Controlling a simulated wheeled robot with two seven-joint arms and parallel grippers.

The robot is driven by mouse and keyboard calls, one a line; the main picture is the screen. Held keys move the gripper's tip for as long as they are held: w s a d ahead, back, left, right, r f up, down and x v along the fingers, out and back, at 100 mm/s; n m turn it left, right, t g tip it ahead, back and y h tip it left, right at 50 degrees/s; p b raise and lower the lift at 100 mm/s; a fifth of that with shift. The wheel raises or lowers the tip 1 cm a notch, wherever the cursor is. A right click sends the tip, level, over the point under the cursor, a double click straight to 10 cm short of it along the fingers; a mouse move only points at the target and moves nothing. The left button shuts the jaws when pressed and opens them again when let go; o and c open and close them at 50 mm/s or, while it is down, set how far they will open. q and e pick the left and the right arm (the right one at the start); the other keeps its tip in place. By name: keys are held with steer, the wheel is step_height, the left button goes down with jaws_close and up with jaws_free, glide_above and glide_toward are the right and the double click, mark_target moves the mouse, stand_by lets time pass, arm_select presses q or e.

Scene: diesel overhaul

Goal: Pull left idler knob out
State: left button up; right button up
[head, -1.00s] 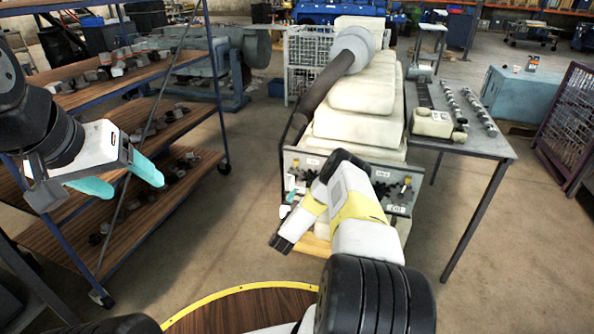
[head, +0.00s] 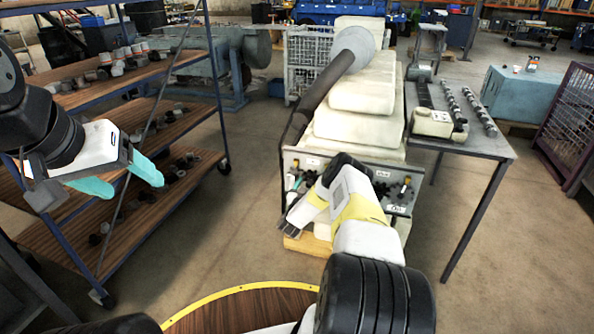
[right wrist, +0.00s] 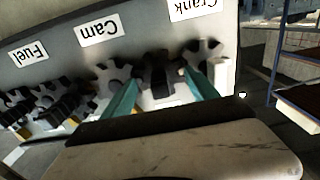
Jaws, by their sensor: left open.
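The engine's front panel (head: 400,196) carries dark star-shaped knobs. In the right wrist view its labels appear upside down: Crank, Cam and Fuel. One dark knob (right wrist: 158,76) lies between the teal fingers of my right gripper (right wrist: 160,80), with gaps on both sides. Another knob (right wrist: 203,52) is by the Crank label and one (right wrist: 112,75) by the Cam label. No idler label is readable, so I cannot tell which is the left idler knob. In the head view, my right arm hides part of the panel. My left gripper (head: 133,184) is open and empty, beside the shelf rack.
A shelf rack (head: 165,128) with several small parts stands at the left. A table (head: 490,146) with shafts stands right of the engine. A round wooden top (head: 240,312) with a yellow rim is in front. Floor between rack and engine is clear.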

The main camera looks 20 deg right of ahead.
jaws_close()
steer(key=shift+s+a, duration=0.1)
steer(key=shift+v, duration=0.95)
steer(key=shift+o, duration=0.7)
jaws_free()
steer(key=v, duration=0.7)
